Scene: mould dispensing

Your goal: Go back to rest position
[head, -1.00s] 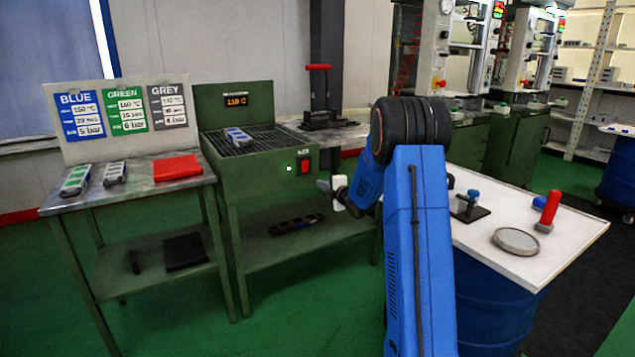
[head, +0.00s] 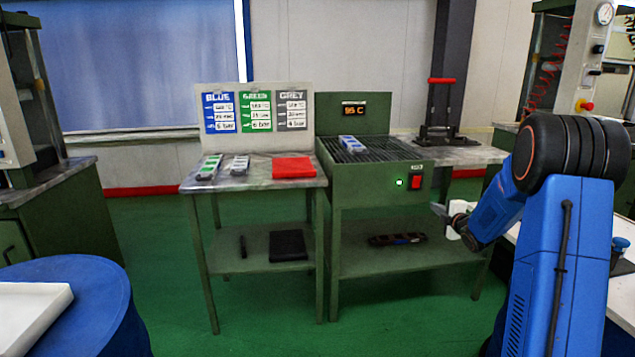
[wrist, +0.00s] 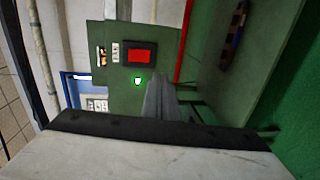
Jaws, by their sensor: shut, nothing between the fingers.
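My gripper (head: 438,211) is shut and empty. It points left in the head view, in front of the right side of the green heater (head: 375,195), and I cannot tell the gap between them. In the wrist view the closed fingers (wrist: 160,98) show against the heater's green front, beside the green light (wrist: 138,79) and the red switch (wrist: 142,56). A blue-marked mould (head: 351,143) lies on the heater grill. The display (head: 354,109) reads 95 C.
Left of the heater, a metal table (head: 255,183) holds a green-marked mould (head: 209,167), a grey mould (head: 239,165) and a red pad (head: 294,167).

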